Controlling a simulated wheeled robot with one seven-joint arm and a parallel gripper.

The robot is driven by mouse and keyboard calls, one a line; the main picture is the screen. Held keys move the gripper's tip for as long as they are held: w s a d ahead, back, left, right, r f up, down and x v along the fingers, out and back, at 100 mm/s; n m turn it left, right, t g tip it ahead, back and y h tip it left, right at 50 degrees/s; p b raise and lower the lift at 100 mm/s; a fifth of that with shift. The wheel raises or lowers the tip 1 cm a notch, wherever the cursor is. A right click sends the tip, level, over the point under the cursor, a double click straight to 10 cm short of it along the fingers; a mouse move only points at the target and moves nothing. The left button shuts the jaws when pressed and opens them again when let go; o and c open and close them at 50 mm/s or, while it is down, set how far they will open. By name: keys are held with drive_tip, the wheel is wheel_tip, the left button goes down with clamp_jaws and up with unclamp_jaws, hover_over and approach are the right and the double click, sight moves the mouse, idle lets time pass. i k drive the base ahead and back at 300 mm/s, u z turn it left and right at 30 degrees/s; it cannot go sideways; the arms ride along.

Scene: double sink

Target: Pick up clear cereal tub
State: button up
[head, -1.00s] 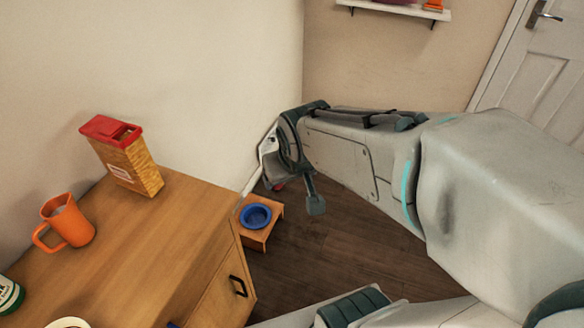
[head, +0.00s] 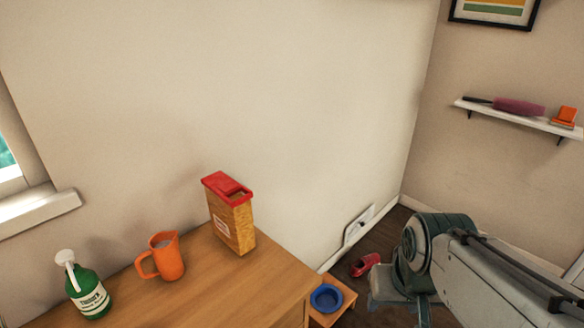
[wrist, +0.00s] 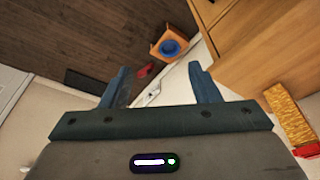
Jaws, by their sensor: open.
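The clear cereal tub (head: 233,222), filled with golden cereal and topped with a red lid, stands upright on the wooden counter near the wall in the head view. In the wrist view the tub (wrist: 289,112) shows at the right edge, outside my jaws. My gripper (wrist: 160,84) is open and empty, with its two fingers apart over the floor area. In the head view my arm is at the lower right, well to the right of the tub, and the fingertips are not clearly seen.
Right of the counter (head: 262,278), a blue bowl (head: 326,298) sits on a low wooden stand. A red object (head: 365,264) lies on the floor. A shelf (head: 520,116) is on the right wall.

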sight(229, 203)
drive_tip(key=z, duration=1.4)
drive_tip(key=i, duration=1)
drive_tip(key=u, duration=3.05)
drive_tip(key=i, duration=0.5)
